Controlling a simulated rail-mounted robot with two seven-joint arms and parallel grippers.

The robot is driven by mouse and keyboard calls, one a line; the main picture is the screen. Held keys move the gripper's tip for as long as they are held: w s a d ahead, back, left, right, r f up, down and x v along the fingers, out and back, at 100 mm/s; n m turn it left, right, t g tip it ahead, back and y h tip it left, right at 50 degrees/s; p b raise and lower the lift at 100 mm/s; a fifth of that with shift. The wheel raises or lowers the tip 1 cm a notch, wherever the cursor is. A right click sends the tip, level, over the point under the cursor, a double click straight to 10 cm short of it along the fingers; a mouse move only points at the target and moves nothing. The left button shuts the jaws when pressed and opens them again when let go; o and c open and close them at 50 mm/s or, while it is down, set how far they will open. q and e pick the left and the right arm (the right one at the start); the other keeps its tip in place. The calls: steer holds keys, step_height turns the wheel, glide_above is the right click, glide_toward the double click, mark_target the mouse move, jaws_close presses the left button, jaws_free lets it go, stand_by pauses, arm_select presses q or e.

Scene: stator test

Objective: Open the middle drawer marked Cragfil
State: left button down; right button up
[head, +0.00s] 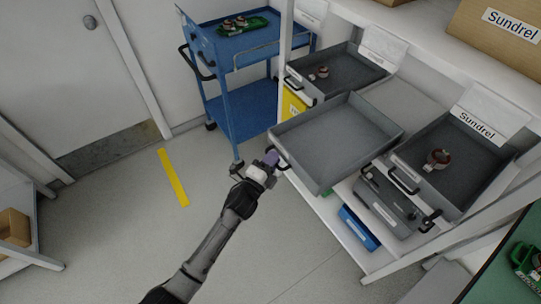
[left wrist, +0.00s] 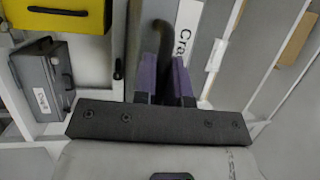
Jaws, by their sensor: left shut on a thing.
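The middle drawer (head: 335,137) is grey and empty, and stands out from the shelf well beyond the drawers on either side. Its label shows only in part in the left wrist view, as "Cra" (left wrist: 185,28). My left gripper (head: 271,158) is at the drawer's front, shut on its dark handle (left wrist: 160,32). In the left wrist view the handle runs between the purple fingers (left wrist: 167,82). My right gripper is not in view.
A left drawer (head: 345,72) and a right drawer marked Sundrel (head: 462,158) hold copper-coloured parts. A blue cart (head: 235,105) stands behind. Floor before the shelf is clear.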

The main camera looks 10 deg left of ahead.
arm_select(q)
steer(key=c, duration=1.5)
jaws_free()
steer(key=shift+o, duration=0.2)
steer(key=shift+s, duration=0.1)
steer(key=p+v, duration=0.1)
steer(key=v, duration=1.2)
steer(key=shift+s+a+p, duration=0.15)
steer(key=shift+s+p, duration=0.15)
